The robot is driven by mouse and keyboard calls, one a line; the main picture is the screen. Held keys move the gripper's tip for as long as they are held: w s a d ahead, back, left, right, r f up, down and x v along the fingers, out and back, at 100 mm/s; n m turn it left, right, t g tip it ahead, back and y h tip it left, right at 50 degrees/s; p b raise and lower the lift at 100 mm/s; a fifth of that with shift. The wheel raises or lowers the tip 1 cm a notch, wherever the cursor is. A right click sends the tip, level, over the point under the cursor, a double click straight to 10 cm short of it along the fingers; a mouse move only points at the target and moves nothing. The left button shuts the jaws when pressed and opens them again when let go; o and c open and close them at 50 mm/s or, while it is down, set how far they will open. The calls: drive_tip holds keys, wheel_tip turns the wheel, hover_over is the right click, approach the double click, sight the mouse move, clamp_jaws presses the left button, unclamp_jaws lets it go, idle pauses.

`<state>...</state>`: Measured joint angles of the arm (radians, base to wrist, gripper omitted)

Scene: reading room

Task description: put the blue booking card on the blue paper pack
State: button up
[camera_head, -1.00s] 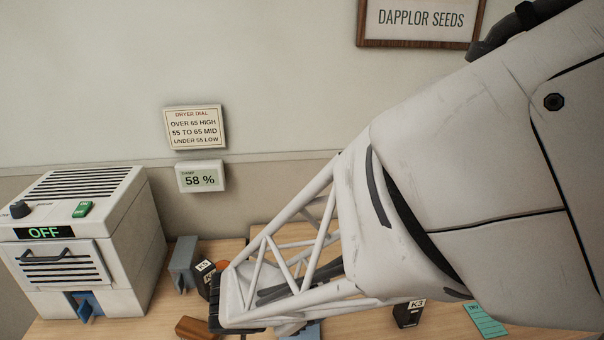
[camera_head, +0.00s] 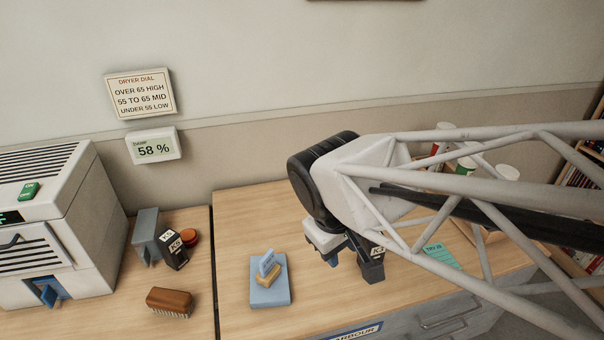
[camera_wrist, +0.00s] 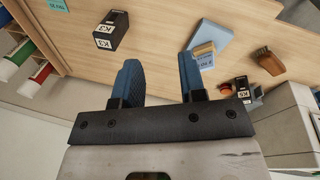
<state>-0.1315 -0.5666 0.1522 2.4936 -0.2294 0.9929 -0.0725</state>
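A small pale blue card (camera_head: 267,262) with lettering stands upright at a yellowish block. Both are on a flat blue pad (camera_head: 264,297), which looks like the paper pack, on the wooden table. In the wrist view the card (camera_wrist: 205,62) and the blue pad (camera_wrist: 217,36) show near the right finger, with the block between them. My gripper (camera_head: 338,248) is above the table, to the right of the pad and close to a black K3 box (camera_head: 372,268). In the wrist view my gripper's (camera_wrist: 159,72) blue fingers are apart with nothing between them.
A teal card (camera_head: 441,256) lies right of the K3 box. Cups (camera_head: 507,172) stand behind my arm. On the left are a brown brush (camera_head: 170,300), a black K5 box (camera_head: 174,252), a grey bookend (camera_head: 146,235), a red-topped item (camera_head: 190,236) and the dryer (camera_head: 88,235). A meter (camera_head: 152,147) reads 58 %.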

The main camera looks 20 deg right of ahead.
drive_tip(key=r+m, duration=0.1)
drive_tip(key=s+r+m+t+y, duration=0.1)
drive_tip(key=d+r+m+y, duration=0.1)
drive_tip(key=m, duration=0.1)
drive_tip(key=shift+s+r, duration=0.3)
drive_tip(key=shift+s, duration=0.05)
idle(1.2)
